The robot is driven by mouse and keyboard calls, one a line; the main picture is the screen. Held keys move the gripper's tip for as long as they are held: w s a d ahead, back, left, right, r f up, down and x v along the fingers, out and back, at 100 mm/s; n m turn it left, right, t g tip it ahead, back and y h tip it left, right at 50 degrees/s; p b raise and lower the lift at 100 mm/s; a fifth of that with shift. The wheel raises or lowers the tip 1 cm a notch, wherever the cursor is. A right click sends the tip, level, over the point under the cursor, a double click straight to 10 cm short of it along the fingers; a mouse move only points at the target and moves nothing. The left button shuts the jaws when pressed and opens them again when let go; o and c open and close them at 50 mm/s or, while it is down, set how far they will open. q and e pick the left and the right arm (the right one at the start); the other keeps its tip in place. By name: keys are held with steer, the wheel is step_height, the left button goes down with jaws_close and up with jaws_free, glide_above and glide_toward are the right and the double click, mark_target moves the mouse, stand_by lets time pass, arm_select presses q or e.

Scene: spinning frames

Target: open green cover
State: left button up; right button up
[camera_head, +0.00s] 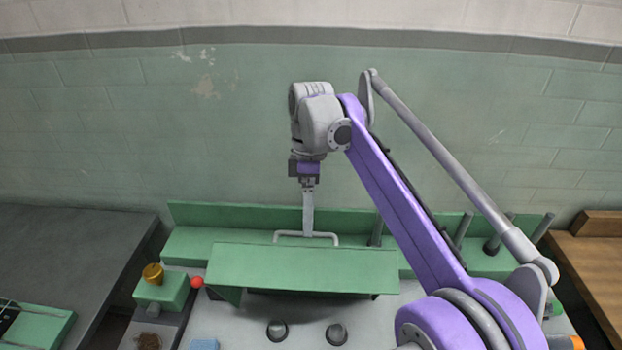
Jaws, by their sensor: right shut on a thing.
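The green cover (300,270) is a long panel on the green machine in the lower middle of the head view. Its light grey bar handle (330,237) stands along the panel's far edge. My right gripper (307,229) points down from above and is shut on the middle of this handle. A triangular side piece shows under the cover's left end, and a dark gap lies below its near edge. The gripper's fingers partly hide the handle's middle. My left gripper is not in view.
A red ball knob (197,282) sits at the cover's left. Two dark round knobs (277,330) stand in front. Grey posts (463,230) rise behind on the right. A dark table (65,250) is at left, a wooden one (598,275) at right. A brick wall closes the back.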

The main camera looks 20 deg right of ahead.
steer(key=w, duration=0.2)
steer(key=d, duration=0.1)
steer(key=shift+w+f, duration=0.25)
steer(key=shift+w, duration=0.15)
steer(key=shift+c, duration=0.9)
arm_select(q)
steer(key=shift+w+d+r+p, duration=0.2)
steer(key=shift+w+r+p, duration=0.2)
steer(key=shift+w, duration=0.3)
arm_select(e)
steer(key=w+d+r, duration=0.2)
steer(key=w, duration=0.6)
steer(key=shift+d, duration=0.3)
steer(key=shift+r, duration=0.15)
